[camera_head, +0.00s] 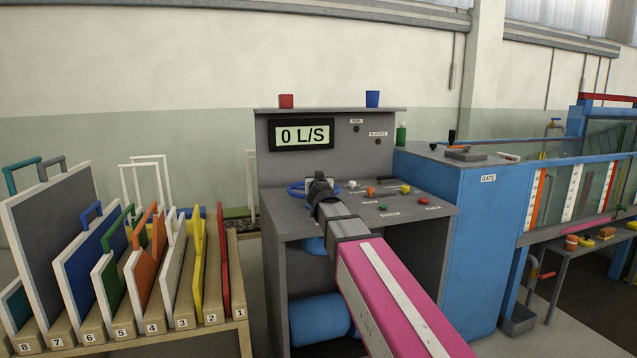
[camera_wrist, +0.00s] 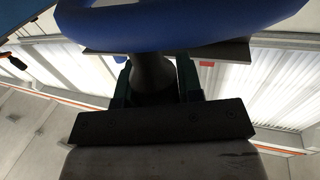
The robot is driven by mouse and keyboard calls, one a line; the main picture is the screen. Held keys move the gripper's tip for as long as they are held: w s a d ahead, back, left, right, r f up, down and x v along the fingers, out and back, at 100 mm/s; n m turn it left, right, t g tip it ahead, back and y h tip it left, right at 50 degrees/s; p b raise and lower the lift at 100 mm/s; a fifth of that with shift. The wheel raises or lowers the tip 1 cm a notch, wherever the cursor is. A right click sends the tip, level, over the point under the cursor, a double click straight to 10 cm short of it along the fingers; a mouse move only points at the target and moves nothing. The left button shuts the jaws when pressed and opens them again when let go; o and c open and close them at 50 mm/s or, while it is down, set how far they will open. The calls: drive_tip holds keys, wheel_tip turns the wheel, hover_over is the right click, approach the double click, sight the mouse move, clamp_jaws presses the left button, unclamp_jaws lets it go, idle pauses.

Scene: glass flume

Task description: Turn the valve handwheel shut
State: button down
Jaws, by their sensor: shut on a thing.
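The blue valve handwheel (camera_head: 297,188) is at the front of the grey control console, partly hidden behind my gripper (camera_head: 320,185). In the wrist view the blue rim of the handwheel (camera_wrist: 180,25) fills the top of the picture. A dark grey round part sits below the rim, between the two fingers of my gripper (camera_wrist: 154,80); I cannot tell whether it is the hub or a handle. My gripper is shut on this part of the handwheel. The console display (camera_head: 301,135) reads 0 L/S.
Knobs and buttons, including a red one (camera_head: 423,201), lie right of my gripper on the console top (camera_head: 440,208). Red (camera_head: 286,101) and blue (camera_head: 372,99) cups stand on the console's upper ledge. A rack of numbered panels (camera_head: 100,330) is at left, a blue cabinet (camera_head: 462,240) at right.

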drive_tip(key=shift+d, duration=0.1)
idle(0.7)
drive_tip(key=c, duration=0.8)
unclamp_jaws()
drive_tip(key=shift+s, duration=0.15)
drive_tip(key=s, duration=1)
drive_tip(key=shift+s, duration=0.25)
